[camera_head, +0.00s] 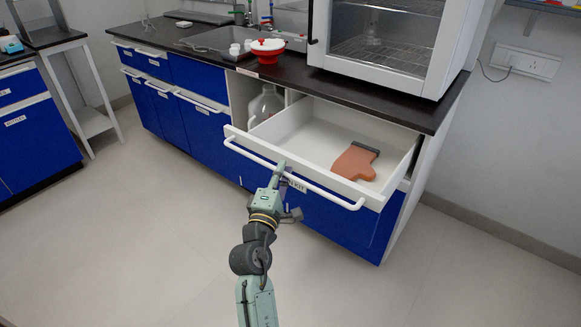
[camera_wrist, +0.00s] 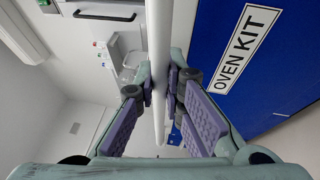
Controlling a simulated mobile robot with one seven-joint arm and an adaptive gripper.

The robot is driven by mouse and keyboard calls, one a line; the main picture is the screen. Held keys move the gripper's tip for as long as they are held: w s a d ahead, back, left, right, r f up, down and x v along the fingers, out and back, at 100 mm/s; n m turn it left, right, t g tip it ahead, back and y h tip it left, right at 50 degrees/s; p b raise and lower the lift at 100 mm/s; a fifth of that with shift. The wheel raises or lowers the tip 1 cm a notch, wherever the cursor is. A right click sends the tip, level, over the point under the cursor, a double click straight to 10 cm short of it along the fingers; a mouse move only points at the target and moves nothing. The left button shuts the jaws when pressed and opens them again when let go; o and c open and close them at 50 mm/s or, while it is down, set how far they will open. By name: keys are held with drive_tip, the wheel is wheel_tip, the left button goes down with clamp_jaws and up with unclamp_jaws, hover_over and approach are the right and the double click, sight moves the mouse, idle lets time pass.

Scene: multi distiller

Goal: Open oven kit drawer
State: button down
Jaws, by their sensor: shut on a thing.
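The oven kit drawer (camera_head: 312,136) is pulled well out of the counter, and its white inside shows in the head view. An orange-brown oven mitt (camera_head: 352,163) with a dark cuff lies in it. My gripper (camera_head: 281,170) is at the white bar handle (camera_head: 330,191), partly hiding the label on the drawer front. In the wrist view the handle (camera_wrist: 158,60) runs between the purple-padded fingers of my gripper (camera_wrist: 159,88), which is shut on it. The "OVEN KIT" label (camera_wrist: 243,48) shows on the blue front to the right.
A white glass-fronted oven (camera_head: 385,45) stands on the black countertop (camera_head: 290,77) above the drawer. A red and white container (camera_head: 267,50) is near the sink (camera_head: 220,40). A large jug (camera_head: 266,104) sits in the open bay left of the drawer. The floor in front is clear.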

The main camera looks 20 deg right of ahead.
drive_tip(key=shift+s+a+b, duration=0.2)
drive_tip(key=shift+s+a, duration=0.45)
drive_tip(key=shift+a, duration=0.2)
drive_tip(key=shift+s+a+b, duration=0.2)
drive_tip(key=shift+s+a, duration=0.45)
drive_tip(key=shift+a, duration=0.2)
drive_tip(key=c, duration=1.9)
unclamp_jaws()
drive_tip(key=shift+c, duration=0.2)
drive_tip(key=v, duration=0.7)
drive_tip(key=shift+s, duration=0.25)
drive_tip(key=shift+a+f, duration=0.15)
